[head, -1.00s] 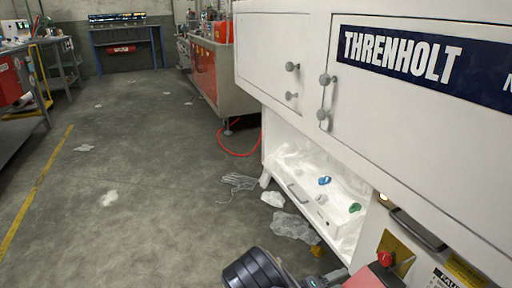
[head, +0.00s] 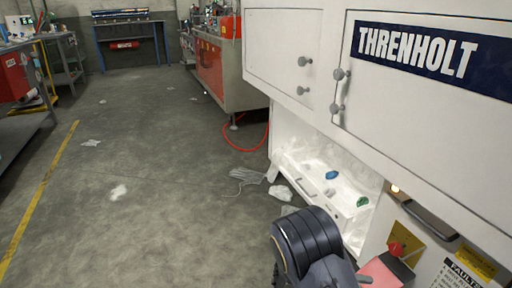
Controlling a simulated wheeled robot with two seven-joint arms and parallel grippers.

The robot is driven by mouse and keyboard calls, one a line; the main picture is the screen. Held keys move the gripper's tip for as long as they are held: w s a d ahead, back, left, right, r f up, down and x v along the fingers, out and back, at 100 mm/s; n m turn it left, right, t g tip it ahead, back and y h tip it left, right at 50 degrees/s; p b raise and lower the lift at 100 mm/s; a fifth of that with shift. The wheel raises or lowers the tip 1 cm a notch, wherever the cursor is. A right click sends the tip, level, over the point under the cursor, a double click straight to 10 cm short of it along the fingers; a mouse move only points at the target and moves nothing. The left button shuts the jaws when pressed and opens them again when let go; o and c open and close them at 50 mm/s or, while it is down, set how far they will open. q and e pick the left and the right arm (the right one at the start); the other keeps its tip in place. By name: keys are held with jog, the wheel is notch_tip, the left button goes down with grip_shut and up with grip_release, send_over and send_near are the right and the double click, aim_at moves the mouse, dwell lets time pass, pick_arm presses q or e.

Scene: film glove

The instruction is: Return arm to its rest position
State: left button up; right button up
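One of my dark arm links (head: 308,245) rises from the bottom edge, right of the middle, in front of the white machine (head: 290,50). The rest of that arm is cut off by the frame edge. Neither of my grippers shows in the head view, so I cannot see their fingers or whether they hold anything.
The white machine's open lower bay holds a drawer front (head: 318,195) with a blue piece (head: 331,175) and a green piece (head: 363,201). A clear glove (head: 246,176) and film scraps (head: 280,192) lie on the floor. The floor (head: 150,220) at left is mostly open.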

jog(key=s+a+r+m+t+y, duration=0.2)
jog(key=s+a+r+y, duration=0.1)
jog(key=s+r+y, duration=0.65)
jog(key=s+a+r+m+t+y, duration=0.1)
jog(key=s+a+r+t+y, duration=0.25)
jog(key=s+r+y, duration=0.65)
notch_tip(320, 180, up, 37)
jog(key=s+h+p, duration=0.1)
jog(key=p, duration=3.7)
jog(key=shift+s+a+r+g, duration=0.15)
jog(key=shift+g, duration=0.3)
